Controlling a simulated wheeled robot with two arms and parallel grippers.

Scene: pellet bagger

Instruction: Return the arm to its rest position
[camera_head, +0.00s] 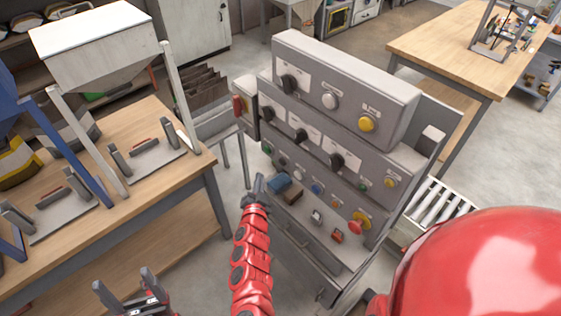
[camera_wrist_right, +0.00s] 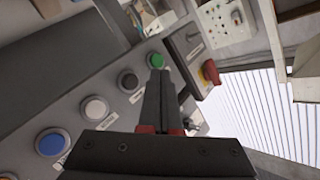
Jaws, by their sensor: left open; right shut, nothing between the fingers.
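My right arm, red and segmented, reaches up the middle of the head view to a grey control panel (camera_head: 330,130). My right gripper (camera_head: 258,182) is at the left part of the panel's lower face. In the right wrist view its fingers (camera_wrist_right: 157,78) are together and empty, with their tips over the panel close to a green button (camera_wrist_right: 155,60). I cannot tell whether they touch it. My left gripper (camera_head: 128,284) is at the bottom left of the head view, its fingers apart and empty, in front of the workbench.
A wooden workbench (camera_head: 190,225) with a hopper (camera_head: 95,50) and clamp-like fixtures stands at the left. A red switch (camera_head: 238,105) projects from the panel's left side. A red emergency button (camera_head: 358,222) is lower right. A roller conveyor (camera_head: 437,203) and wooden table (camera_head: 450,45) lie beyond.

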